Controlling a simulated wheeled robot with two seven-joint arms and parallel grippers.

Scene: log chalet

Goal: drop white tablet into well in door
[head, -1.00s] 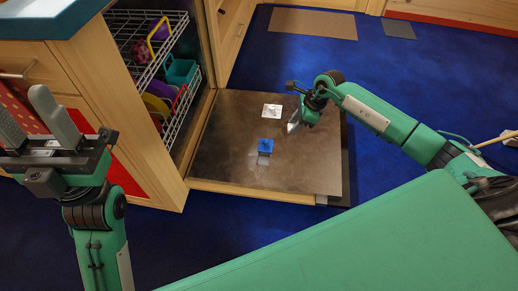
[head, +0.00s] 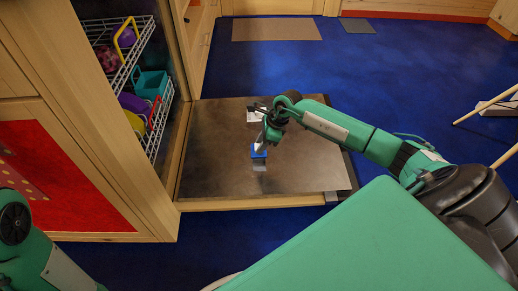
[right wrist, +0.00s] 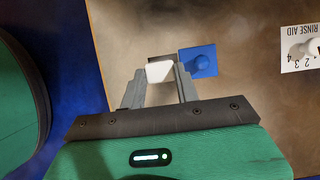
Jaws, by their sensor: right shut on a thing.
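My right gripper (head: 260,146) is shut on the white tablet (right wrist: 159,71), which shows between the fingertips in the right wrist view. It is over the open door (head: 220,160), close to the blue lid (head: 259,154). The lid also shows just right of the tablet in the right wrist view (right wrist: 200,61). The well (head: 260,167) is a small grey square beside the lid, on its near side in the head view. In the right wrist view the tablet hides most of it. The gap between tablet and door cannot be judged. My left gripper is out of view.
A rinse-aid dial (right wrist: 305,48) sits on the door beyond the lid. Wire racks (head: 155,120) with colourful dishes stand inside the machine at left. Wooden cabinets flank it.

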